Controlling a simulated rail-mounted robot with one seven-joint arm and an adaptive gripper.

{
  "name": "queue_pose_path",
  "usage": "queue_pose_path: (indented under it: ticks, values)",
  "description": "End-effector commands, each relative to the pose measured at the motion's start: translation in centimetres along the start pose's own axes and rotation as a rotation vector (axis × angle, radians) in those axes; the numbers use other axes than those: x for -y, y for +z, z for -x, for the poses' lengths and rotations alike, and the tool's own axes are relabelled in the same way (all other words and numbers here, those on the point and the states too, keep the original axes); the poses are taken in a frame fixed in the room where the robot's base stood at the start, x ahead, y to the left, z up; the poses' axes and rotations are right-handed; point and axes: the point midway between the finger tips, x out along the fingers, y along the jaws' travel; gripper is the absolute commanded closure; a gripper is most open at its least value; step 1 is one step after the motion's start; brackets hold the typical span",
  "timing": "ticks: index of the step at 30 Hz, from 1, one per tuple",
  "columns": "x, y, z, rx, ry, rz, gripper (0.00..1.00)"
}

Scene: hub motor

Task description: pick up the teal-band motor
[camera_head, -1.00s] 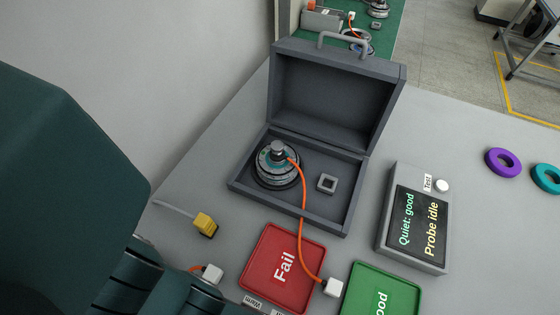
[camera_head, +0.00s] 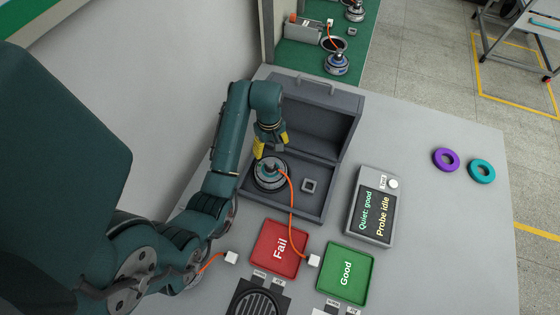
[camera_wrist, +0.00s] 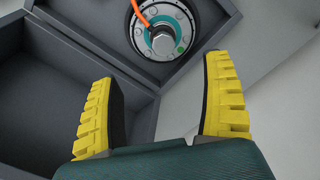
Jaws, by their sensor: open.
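The teal-band motor (camera_head: 267,175) stands in the left part of the open grey case (camera_head: 326,212). It is a round dark and silver disc with a teal ring and a shaft on top, and an orange cable runs from it to a white plug (camera_head: 313,260) between the trays. In the wrist view the motor (camera_wrist: 178,40) shows at the top, its upper edge cut off, with its hex shaft end towards the camera. My gripper (camera_head: 271,146) is open and empty, above and just behind the motor, its yellow fingers apart. In the wrist view the fingers (camera_wrist: 165,92) do not touch it.
A grey square ring (camera_head: 310,186) lies in the case, right of the motor. The raised lid (camera_head: 318,118) stands behind my gripper. A red Fail tray (camera_head: 262,262), a green Good tray (camera_head: 363,262) and a tester (camera_head: 376,215) are in front and right. Purple and teal rings lie far right.

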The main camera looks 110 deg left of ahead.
Motion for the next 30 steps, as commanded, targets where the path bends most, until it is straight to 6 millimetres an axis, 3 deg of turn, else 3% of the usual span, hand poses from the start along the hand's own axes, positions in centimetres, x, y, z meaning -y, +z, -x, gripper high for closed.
queue_pose_path:
  ticks: [1,4,15,30]
  values:
    - [0.7,-0.9,0.5,0.002,-0.002,0.027,0.19]
    - [1.0,-1.3,-0.6,0.002,-0.002,0.041,0.19]
    - [0.8,-1.3,-9.1,0.0,0.0,0.037,0.19]
    - [0.4,-0.9,-15.9,-0.001,0.002,0.036,0.19]
